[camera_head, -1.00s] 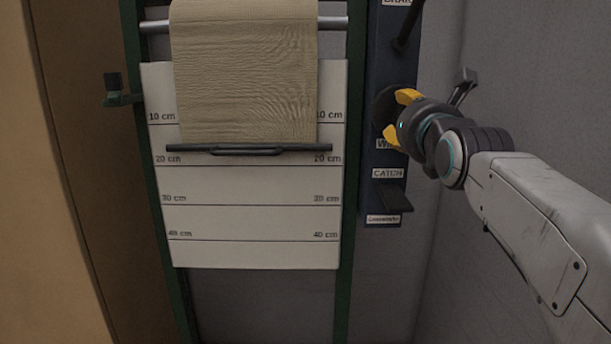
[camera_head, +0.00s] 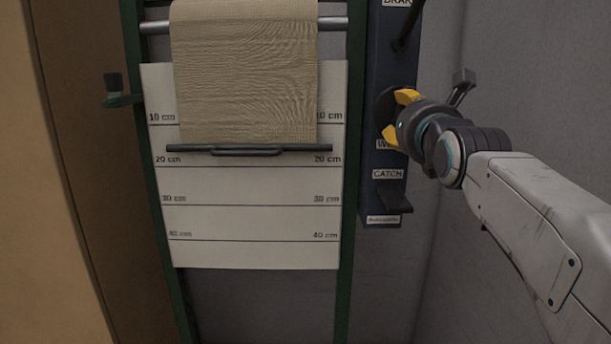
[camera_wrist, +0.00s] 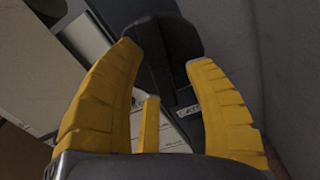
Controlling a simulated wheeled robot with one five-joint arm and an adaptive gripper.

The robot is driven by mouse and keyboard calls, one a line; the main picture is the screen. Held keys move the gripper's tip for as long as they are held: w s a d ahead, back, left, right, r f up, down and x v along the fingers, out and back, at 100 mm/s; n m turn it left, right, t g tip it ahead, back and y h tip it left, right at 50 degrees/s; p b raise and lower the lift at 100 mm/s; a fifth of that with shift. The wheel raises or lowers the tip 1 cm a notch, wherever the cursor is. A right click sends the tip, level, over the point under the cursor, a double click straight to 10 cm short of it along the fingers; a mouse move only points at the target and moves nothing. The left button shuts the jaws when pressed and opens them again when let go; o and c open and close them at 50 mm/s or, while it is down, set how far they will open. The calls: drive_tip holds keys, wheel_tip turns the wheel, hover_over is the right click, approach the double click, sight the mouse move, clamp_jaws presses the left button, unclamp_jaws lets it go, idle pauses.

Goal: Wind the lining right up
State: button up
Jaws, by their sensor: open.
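The tan lining (camera_head: 245,75) hangs over a metal roller (camera_head: 333,23) in front of a white scale board (camera_head: 250,220). A dark bar with a handle (camera_head: 250,150) runs along its lower edge, a little above the 20 cm line. My gripper (camera_head: 398,118) is at the dark blue panel (camera_head: 383,205), beside a dark round knob (camera_head: 385,103) above a partly covered label starting with W. In the wrist view my yellow fingers (camera_wrist: 165,75) stand apart, with a dark knob-like part (camera_wrist: 165,45) between and beyond them. I cannot tell whether they touch it.
Below the knob is a CATCH label (camera_head: 388,174) with a dark lever (camera_head: 395,200). A brake lever (camera_head: 409,25) is at the panel's top. A dark crank-like part (camera_head: 462,82) stands right of the panel. A green bracket (camera_head: 122,98) juts out left.

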drive_tip(key=shift+w, duration=0.3)
drive_tip(key=shift+s, duration=0.25)
idle(0.4)
drive_tip(key=shift+c, duration=0.4)
clamp_jaws()
idle(0.5)
drive_tip(key=shift+m+b, duration=0.3)
drive_tip(key=shift+m, duration=1.4)
